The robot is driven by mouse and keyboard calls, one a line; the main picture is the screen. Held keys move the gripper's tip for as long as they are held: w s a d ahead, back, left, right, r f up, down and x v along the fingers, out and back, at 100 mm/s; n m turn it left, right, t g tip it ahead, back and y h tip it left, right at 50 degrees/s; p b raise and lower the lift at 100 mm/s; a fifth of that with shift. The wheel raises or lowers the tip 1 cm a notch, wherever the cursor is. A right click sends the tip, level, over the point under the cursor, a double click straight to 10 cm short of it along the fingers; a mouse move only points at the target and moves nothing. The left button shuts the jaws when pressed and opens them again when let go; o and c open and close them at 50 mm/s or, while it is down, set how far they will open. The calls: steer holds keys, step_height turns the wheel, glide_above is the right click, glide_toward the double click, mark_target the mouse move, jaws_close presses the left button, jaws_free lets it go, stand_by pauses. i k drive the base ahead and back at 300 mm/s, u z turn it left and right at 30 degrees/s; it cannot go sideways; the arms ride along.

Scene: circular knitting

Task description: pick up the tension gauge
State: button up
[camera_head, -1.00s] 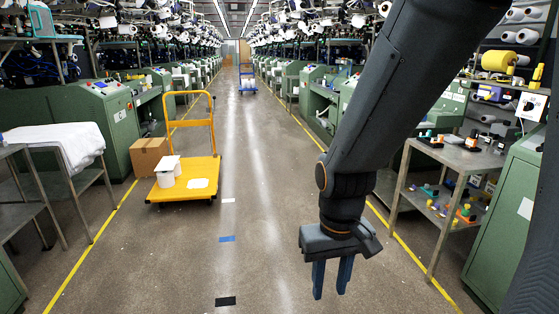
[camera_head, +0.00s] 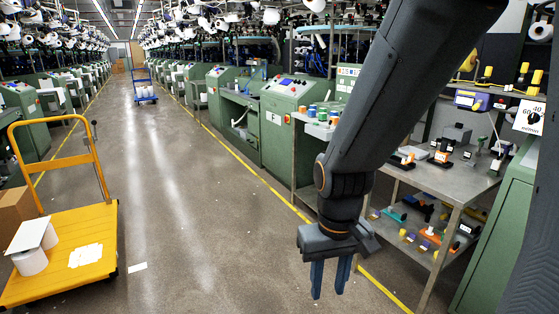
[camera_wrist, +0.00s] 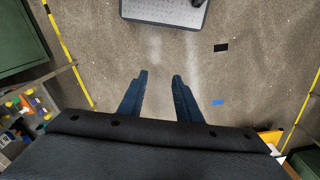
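My gripper (camera_head: 330,275) hangs over the aisle floor, pointing down. Its two dark blue fingers stand apart with nothing between them, as the wrist view (camera_wrist: 158,85) also shows. I cannot tell for sure which thing is the tension gauge. Several small handheld devices lie on the top of a grey metal table (camera_head: 462,180) at the right, beyond my gripper. My arm hides part of that table.
The table's lower shelf holds several small coloured items. A green cabinet (camera_head: 500,225) stands at the near right. Green machines (camera_head: 287,125) line the aisle.

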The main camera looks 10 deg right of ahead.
mark_target(441, 156)
steer(key=z, duration=0.55)
steer(key=i, duration=1.45)
steer(key=z, duration=0.6)
